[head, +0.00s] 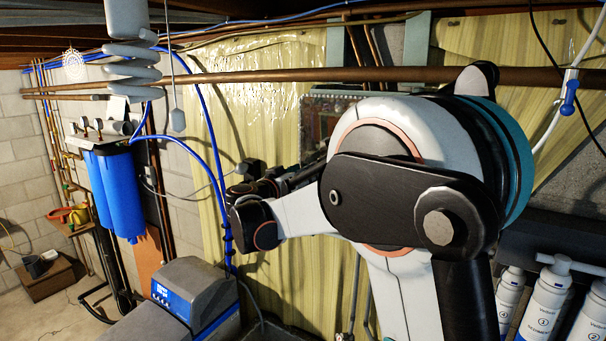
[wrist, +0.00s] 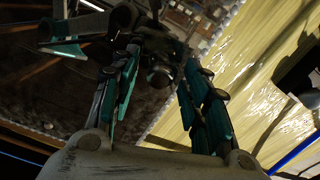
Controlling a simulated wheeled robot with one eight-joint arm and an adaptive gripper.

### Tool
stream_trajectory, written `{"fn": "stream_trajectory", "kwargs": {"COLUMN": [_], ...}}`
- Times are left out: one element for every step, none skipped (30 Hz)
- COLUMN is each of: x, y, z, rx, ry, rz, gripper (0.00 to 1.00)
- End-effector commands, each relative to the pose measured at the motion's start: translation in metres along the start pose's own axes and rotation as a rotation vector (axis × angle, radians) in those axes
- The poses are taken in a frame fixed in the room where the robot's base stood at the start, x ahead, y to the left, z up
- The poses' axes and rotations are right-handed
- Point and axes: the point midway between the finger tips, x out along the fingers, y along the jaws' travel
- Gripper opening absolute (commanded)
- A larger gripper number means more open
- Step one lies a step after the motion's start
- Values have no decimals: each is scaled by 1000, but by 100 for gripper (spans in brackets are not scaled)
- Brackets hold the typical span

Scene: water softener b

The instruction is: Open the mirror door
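The mirror door (head: 318,112) hangs on the yellow-draped wall in the head view, a dark glassy panel with a speckled frame. My arm covers its right and lower parts. In the wrist view, the mirror door (wrist: 60,92) fills the left and middle as a dark reflective surface with a pale ornate edge. My gripper (wrist: 163,62) is in front of it, its teal-padded fingers spread apart. A small dark rounded thing, perhaps a knob, shows between the fingertips; I cannot tell whether they touch it.
A long copper pipe (head: 250,76) runs across above the mirror. Blue filter housings (head: 120,192) hang on the left wall. A grey-blue softener unit (head: 192,285) stands below left. White filter cartridges (head: 545,300) stand at the lower right. Yellow plastic sheeting (wrist: 235,70) lies beside the mirror.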

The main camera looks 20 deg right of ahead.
Motion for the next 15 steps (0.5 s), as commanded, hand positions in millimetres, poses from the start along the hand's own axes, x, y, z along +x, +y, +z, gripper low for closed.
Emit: {"fn": "stream_trajectory", "kwargs": {"x": [0, 0, 0, 0, 0, 0, 0, 0, 0, 0, -1, -1, -2, -3, -5], "y": [0, 0, 0, 0, 0, 0, 0, 0, 0, 0, 0, 0, 0, 1, 1], "z": [0, 0, 0, 0, 0, 0, 0, 0, 0, 0, 0, 0, 0, 0, 0], "rx": [0, 0, 0, 0, 0, 0, 0, 0, 0, 0, 0, 0, -1, -1, -1], "ry": [0, 0, 0, 0, 0, 0, 0, 0, 1, 1, 1, 2, 3, 4, 5], "rz": [0, 0, 0, 0, 0, 0, 0, 0, 0, -1, -1, -4, -6, -9, -15], "gripper": [31, 24, 15, 8, 2, 0, 0, 0, 0, 0, 0, 0, 0, 0, 0]}}
